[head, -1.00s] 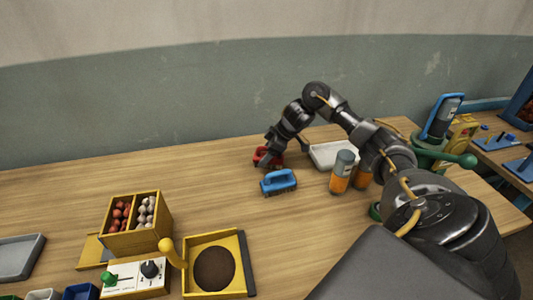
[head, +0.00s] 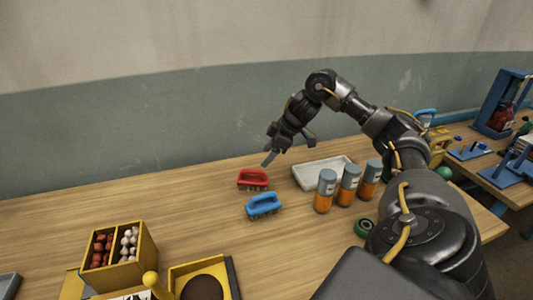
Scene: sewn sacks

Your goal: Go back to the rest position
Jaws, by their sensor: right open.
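My right gripper (head: 288,153) is open and empty. It hangs in the air above and a little right of a red brush (head: 253,179), apart from it. The red brush stands on the wooden table (head: 190,215), bristles down. A blue brush (head: 263,206) stands just in front of it. My right arm reaches in from the lower right and arches over the table. My left gripper does not show.
A white tray (head: 308,180) lies right of the brushes. Several orange bottles with grey caps (head: 325,191) stand before it, near a green round thing (head: 365,227). A yellow divided box (head: 117,256) is at front left. The table's left middle is clear.

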